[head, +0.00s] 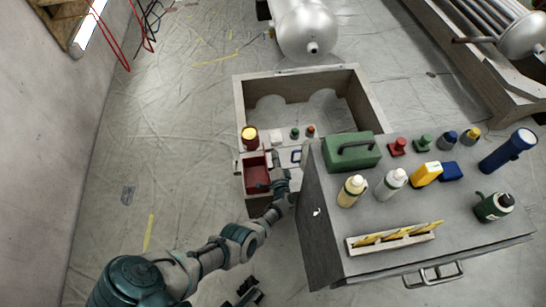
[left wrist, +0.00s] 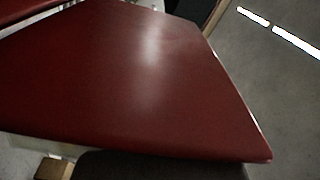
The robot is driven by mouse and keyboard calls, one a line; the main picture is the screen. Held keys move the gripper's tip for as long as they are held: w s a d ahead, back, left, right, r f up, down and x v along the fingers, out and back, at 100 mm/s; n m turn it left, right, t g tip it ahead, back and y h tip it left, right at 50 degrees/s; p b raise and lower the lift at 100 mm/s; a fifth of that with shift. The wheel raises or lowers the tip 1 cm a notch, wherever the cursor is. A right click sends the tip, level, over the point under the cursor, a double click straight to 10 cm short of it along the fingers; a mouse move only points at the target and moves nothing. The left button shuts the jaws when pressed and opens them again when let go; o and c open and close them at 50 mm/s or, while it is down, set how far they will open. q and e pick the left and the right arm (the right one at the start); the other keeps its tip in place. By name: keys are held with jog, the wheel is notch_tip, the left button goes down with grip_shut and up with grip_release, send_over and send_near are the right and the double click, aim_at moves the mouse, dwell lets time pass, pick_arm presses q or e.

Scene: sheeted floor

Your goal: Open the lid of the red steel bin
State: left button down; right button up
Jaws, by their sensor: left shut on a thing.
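The red steel bin (head: 256,172) is at the left end of a grey, low-walled frame in the head view. My left arm reaches up to it from the lower left. My left gripper (head: 271,183) is at the bin's right side, and its fingers are small and partly hidden there. In the left wrist view a smooth, dark red panel (left wrist: 130,75), which looks like the lid, fills most of the picture. A dark finger pad (left wrist: 160,166) lies against its near edge, and the gripper is shut on it. How far the lid is raised is unclear. My right gripper is not in view.
A grey cabinet (head: 325,240) close to my left forearm's right carries a green toolbox (head: 350,152), bottles and a blue flashlight (head: 508,149). A yellow-topped red can (head: 250,138) stands behind the bin. Sheeted floor (head: 170,130) is clear to the left.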

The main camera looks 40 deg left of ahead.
pick_arm(q)
jog(key=shift+w+d+f+b, duration=0.3)
jog(key=shift+w+f+b, duration=0.05)
jog(key=shift+w+f, duration=0.1)
jog(key=shift+r, duration=0.1)
jog(key=c, duration=1.2)
grip_release()
jog(key=shift+w, duration=0.1)
jog(key=v, duration=1.2)
